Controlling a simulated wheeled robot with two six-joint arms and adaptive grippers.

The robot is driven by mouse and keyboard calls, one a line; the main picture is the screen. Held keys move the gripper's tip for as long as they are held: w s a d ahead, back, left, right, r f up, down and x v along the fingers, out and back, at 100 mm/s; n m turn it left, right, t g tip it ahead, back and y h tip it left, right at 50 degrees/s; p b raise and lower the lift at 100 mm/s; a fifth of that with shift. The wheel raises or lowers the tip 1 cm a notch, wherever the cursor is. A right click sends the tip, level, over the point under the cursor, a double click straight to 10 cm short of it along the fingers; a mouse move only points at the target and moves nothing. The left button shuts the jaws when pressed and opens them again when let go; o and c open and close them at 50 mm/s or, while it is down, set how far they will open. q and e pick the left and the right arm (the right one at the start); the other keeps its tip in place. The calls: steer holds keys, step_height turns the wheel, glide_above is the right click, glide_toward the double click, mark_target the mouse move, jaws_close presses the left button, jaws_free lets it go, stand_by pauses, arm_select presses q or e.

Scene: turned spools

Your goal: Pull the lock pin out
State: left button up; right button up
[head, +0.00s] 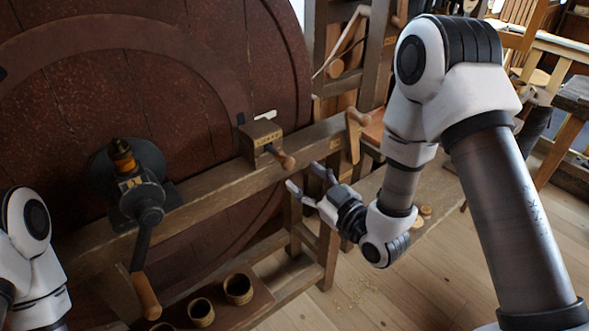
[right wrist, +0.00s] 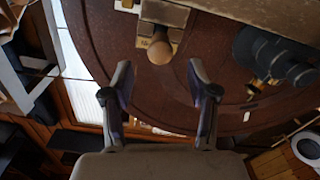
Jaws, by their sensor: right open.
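The lock pin (head: 284,160) shows as a round wooden knob on a short stem, sticking out of a wooden block (head: 262,139) with a small label on the beam. In the right wrist view the knob (right wrist: 160,48) lies ahead, between the lines of the two fingers. My right gripper (head: 305,178) is open and empty, a short way to the right of the knob and below it in the head view, apart from it. The pin's shaft inside the block is hidden. Of my left arm only a link shows at the left edge; its gripper is out of view.
A dark crank (head: 145,220) with a wooden handle is mounted on the beam (head: 215,190) at the left. A big dark red wheel (head: 190,100) stands behind. Another wooden peg (head: 357,118) is at the beam's right end. Wooden cups (head: 238,288) stand on a low shelf.

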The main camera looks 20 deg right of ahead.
mark_target(291, 165)
steer(key=shift+v, duration=1.1)
steer(key=w+a+m+b, duration=0.1)
steer(key=w+m, duration=0.1)
steer(key=w+a+m+b, duration=0.1)
steer(key=w+m+b, duration=0.1)
steer(key=w, duration=0.1)
steer(key=w+a+m+b, duration=0.1)
steer(key=w+m, duration=0.1)
steer(key=w, duration=0.1)
steer(key=shift+r+b, duration=0.2)
steer(key=shift+b, duration=0.2)
steer(key=shift+s, duration=0.1)
